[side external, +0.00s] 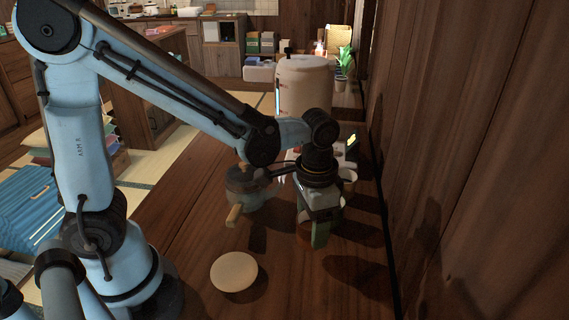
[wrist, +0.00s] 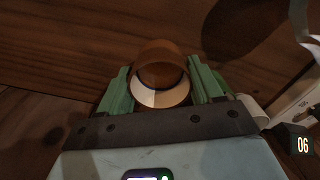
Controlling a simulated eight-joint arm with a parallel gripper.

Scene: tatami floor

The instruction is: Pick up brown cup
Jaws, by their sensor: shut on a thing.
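The brown cup (wrist: 161,67) sits between the two green fingers of my gripper (wrist: 160,88) in the wrist view. Brown shows on its upper part and a pale cream crescent on the side nearest my gripper. In the side external view my gripper (side external: 318,228) points down close to the wooden counter, shut on the cup. Only a small brown part of the cup (side external: 304,238) shows there beside the fingers; the rest is hidden. I cannot tell whether the cup touches the counter.
A pot with a wooden handle (side external: 245,187) stands left of my gripper. A pale round disc (side external: 234,272) lies in front on the counter (side external: 190,235). A light cup (side external: 349,182) is just behind my gripper. A large cream canister (side external: 305,85) stands farther back. A wooden wall (side external: 460,150) bounds the right.

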